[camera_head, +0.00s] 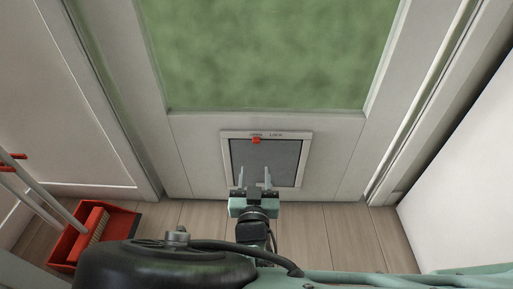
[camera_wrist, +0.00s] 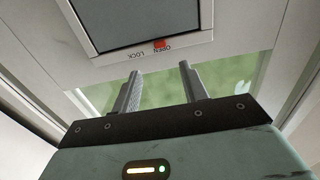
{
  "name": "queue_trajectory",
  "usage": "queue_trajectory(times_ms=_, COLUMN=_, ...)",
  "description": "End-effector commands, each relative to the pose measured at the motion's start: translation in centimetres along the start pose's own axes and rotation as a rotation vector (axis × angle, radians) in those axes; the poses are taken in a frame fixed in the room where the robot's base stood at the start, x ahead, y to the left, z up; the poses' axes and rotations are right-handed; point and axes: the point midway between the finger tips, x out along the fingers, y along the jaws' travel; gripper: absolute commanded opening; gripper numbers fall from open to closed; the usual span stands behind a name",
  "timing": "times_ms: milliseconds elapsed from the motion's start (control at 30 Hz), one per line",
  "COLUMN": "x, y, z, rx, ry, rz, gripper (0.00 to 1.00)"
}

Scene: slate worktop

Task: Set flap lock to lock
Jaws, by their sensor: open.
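The pet flap (camera_head: 266,163) is a grey panel in a pale frame, low in a white door. Its red lock slider (camera_head: 256,141) sits at the frame's top edge under the word OPEN, with LOCK printed to its right. In the wrist view the picture is turned over: the red slider (camera_wrist: 159,44) is beside OPEN, and LOCK reads to its left. My gripper (camera_head: 254,178) is open and empty in front of the flap, below the slider in the head view. Its two fingers (camera_wrist: 163,84) are apart and the slider is not between them.
A red dustpan (camera_head: 66,262) with a brush (camera_head: 97,224) and long handles stands on the wooden floor at the left. A door window (camera_head: 265,55) shows green above the flap. A white wall surface (camera_head: 460,170) is at the right. The floor (camera_head: 305,228) before the flap is otherwise clear.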

Motion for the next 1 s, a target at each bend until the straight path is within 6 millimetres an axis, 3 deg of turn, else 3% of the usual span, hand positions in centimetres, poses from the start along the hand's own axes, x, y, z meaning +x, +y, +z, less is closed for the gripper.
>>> queue_trajectory(times_ms=300, x=6.6, y=0.1, z=0.4, rx=0.001, ry=0.001, rz=0.002, gripper=0.44)
queue_trajectory(times_ms=500, x=9.5, y=0.0, z=0.3, rx=0.000, ry=0.000, rz=0.001, gripper=0.44)
queue_trajectory(times_ms=700, x=10.6, y=0.0, z=0.1, rx=0.000, ry=-0.001, rz=0.000, gripper=0.44)
queue_trajectory(times_ms=967, x=10.7, y=0.0, z=0.0, rx=-0.001, ry=-0.002, rz=-0.001, gripper=0.44)
queue_trajectory(times_ms=1000, x=10.7, y=0.0, z=0.0, rx=-0.001, ry=-0.002, rz=-0.001, gripper=0.35)
